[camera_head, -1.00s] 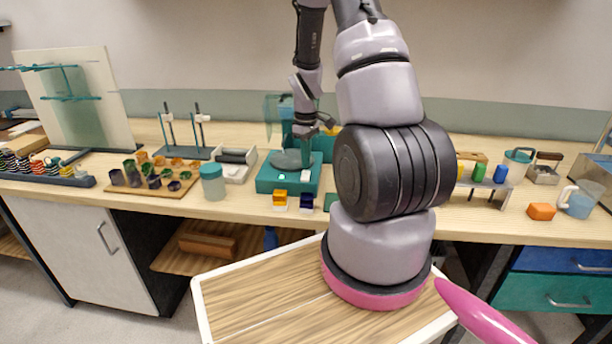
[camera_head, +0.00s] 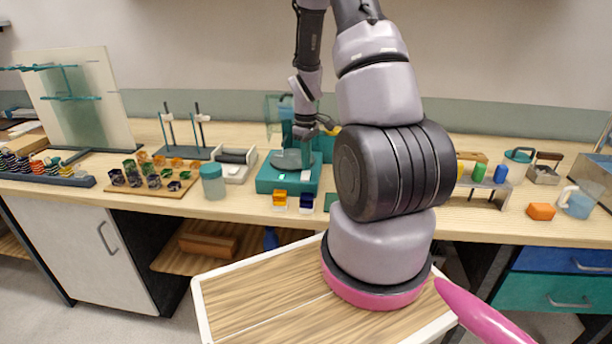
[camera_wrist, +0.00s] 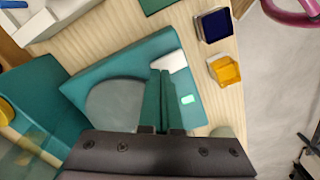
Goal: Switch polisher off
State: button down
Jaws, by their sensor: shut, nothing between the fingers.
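The polisher (camera_head: 265,184) is a teal box with a grey disc on top, on the bench left of centre. In the wrist view, its teal top (camera_wrist: 110,72) carries the grey disc (camera_wrist: 112,106), a white switch-like piece (camera_wrist: 171,61) and a bright pale-green indicator (camera_wrist: 187,99). My gripper (camera_wrist: 160,72) is shut and empty, pointing down over the polisher. Its teal fingertips appear right beside the white piece; I cannot tell whether they touch it. In the head view, the gripper stands above the polisher, its fingers hard to separate from the teal housing.
An orange holder (camera_head: 280,199) and a dark blue holder (camera_head: 306,202) stand in front of the polisher. A grey-white tray (camera_head: 236,165) and a teal-lidded jar (camera_head: 212,182) are to its left. A teal-framed clear box (camera_wrist: 22,148) is close by in the wrist view.

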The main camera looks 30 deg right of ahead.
jog(key=shift+f, duration=0.7)
jog(key=shift+r, duration=3.5)
jog(key=s+a+r+m+t, duration=0.2)
jog(key=s+a+r, duration=0.15)
jog(key=r, duration=0.65)
jog(key=s+a+r+m+t, duration=0.2)
jog(key=a+r+m, duration=0.15)
jog(key=r, duration=0.65)
jog(key=s+a+r+m+t+y, duration=0.2)
jog(key=s+a+r, duration=0.4)
jog(key=s+r, duration=0.4)
jog(key=s+m+t, duration=0.1)
jog(key=s+m, duration=0.1)
jog(key=s, duration=0.2)
jog(key=shift+a+r, duration=0.2)
jog(key=shift+r, duration=0.15)
